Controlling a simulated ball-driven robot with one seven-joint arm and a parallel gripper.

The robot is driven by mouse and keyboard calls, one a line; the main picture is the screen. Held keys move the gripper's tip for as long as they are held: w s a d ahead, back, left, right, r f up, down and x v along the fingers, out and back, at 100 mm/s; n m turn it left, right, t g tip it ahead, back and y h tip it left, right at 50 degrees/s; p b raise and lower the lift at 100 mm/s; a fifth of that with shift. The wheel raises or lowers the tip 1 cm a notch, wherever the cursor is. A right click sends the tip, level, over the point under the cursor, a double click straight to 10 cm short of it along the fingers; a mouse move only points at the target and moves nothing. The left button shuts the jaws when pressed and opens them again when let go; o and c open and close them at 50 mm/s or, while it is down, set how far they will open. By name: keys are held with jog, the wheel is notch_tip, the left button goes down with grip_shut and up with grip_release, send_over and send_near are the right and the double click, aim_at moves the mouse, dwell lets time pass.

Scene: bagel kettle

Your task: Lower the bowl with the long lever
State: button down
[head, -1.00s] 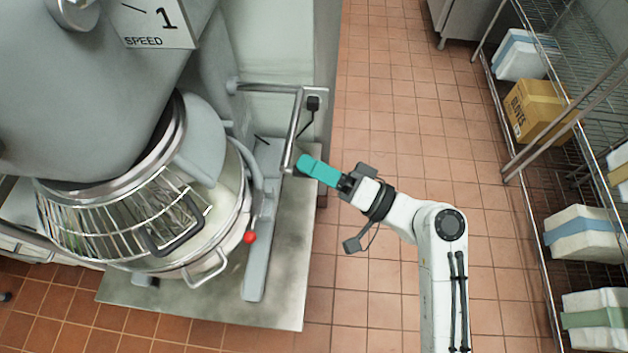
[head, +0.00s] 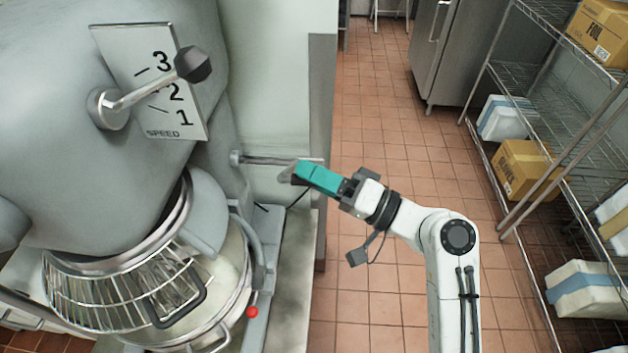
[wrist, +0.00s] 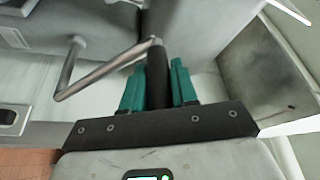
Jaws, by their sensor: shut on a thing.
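The long lever (head: 262,160) is a bent metal rod on the side of the big grey mixer. Its crossbar runs right from the machine, and its arm is strongly foreshortened in the head view. My gripper (head: 300,172) has teal fingers and is shut on the lever's dark end grip. The wrist view shows this black grip (wrist: 157,75) between the two fingers (wrist: 156,88), with the bent metal rod (wrist: 105,67) on the left. The bowl (head: 232,305) sits under the mixer head, partly behind the wire guard (head: 115,285); its bottom is out of frame.
A speed lever with a dark knob (head: 193,64) is on the mixer's front. A red ball knob (head: 252,312) is beside the bowl. Shelving (head: 550,165) with boxes stands at the right. Tiled floor (head: 385,130) is open between mixer and shelves.

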jog(key=shift+w+d+f, duration=0.1)
jog(key=shift+w, duration=0.05)
jog(key=c, duration=1)
grip_release()
jog(key=shift+w, duration=0.1)
jog(key=shift+o, duration=0.2)
jog(key=b+v, duration=0.3)
jog(key=v, duration=0.7)
jog(key=shift+s+d, duration=0.25)
jog(key=shift+d, duration=0.1)
jog(key=shift+f, duration=0.1)
